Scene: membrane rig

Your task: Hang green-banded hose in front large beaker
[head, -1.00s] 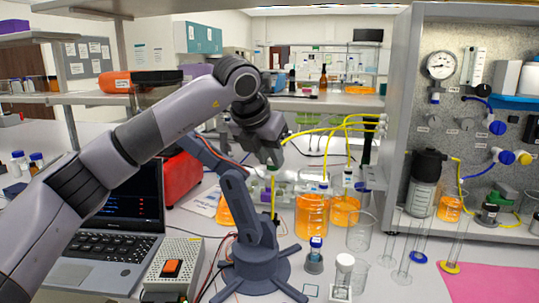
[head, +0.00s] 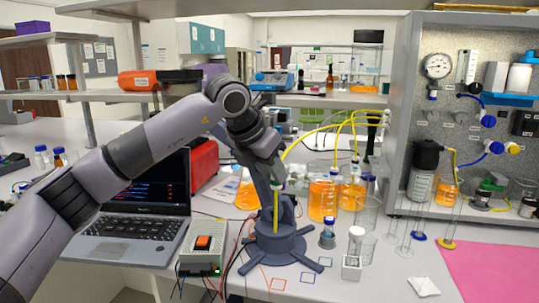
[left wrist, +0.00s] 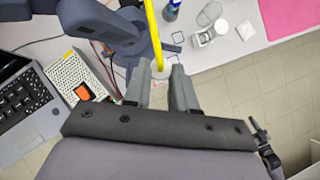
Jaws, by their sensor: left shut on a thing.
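My left gripper (head: 277,183) is shut on a yellow hose (head: 275,212), near a small green band (head: 279,186). The hose's straight end hangs down below the fingers, in front of the dark blue stand in the head view. In the left wrist view, the yellow hose (left wrist: 153,32) runs up from between the fingertips (left wrist: 160,76). A large beaker of orange liquid (head: 322,203) stands to the right of the hose end, apart from it. Other vessels of orange liquid stand behind at right (head: 353,194) and left (head: 245,196). My right gripper is not in view.
The dark blue stand (head: 275,247) is close behind the held hose. A laptop (head: 130,228) and a box with an orange switch (head: 202,254) are at left. Small bottles and glass cylinders stand at right, before the grey rig panel (head: 450,128). Other yellow hoses arc from it.

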